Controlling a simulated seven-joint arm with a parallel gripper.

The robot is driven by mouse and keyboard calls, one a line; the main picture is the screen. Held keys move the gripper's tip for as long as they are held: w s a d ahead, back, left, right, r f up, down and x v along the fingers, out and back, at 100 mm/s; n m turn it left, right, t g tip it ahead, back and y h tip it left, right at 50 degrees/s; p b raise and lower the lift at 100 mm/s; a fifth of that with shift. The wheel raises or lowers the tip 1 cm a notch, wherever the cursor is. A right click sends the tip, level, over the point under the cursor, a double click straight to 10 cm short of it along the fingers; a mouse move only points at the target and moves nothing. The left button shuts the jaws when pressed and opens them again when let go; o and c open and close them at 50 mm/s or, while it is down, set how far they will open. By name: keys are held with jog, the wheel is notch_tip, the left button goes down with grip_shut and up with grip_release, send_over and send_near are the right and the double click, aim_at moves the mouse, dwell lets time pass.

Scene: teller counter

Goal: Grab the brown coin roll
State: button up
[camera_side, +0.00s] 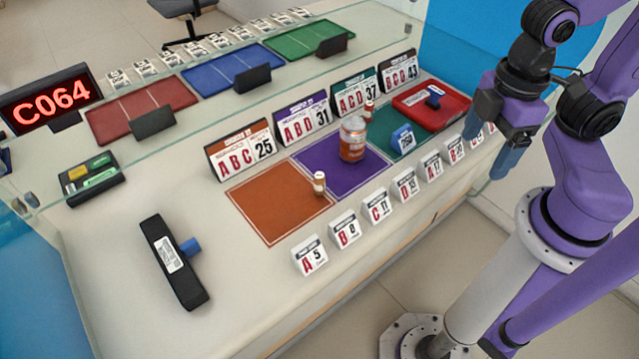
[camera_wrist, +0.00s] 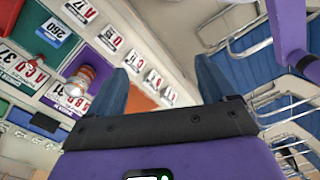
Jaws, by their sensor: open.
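A small upright roll (camera_side: 319,183), pale with a brownish band, stands on the orange mat (camera_side: 262,205) near its right corner; I take it as the brown coin roll. I do not make it out in the wrist view, where my gripper covers much of the counter. Another small roll (camera_side: 368,112), red and pale, stands farther back near the green mat; it also shows in the wrist view (camera_wrist: 41,61). My gripper (camera_side: 492,142) is open and empty, raised at the counter's right front, well away from the brown roll. Its two blue fingers show in the wrist view (camera_wrist: 160,82).
Small number cards (camera_side: 345,230) line the front edge. Larger cards (camera_side: 240,150) stand behind the mats. A red tray (camera_side: 425,108) lies at the right, and a black device (camera_side: 175,265) at the left.

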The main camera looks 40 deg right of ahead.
jog(key=c, duration=0.5)
jog(key=shift+o, duration=0.2)
jog(key=m+h, duration=0.2)
jog(key=m, duration=2.2)
send_over(319, 176)
notch_tip(319, 176, down, 8)
jog(key=shift+t, duration=0.3)
jog(key=f, duration=1.1)
jog(key=shift+d+f, duration=0.2)
jog(key=shift+f, duration=0.15)
jog(key=shift+w+f, duration=0.1)
jog(key=shift+f, duration=2.6)
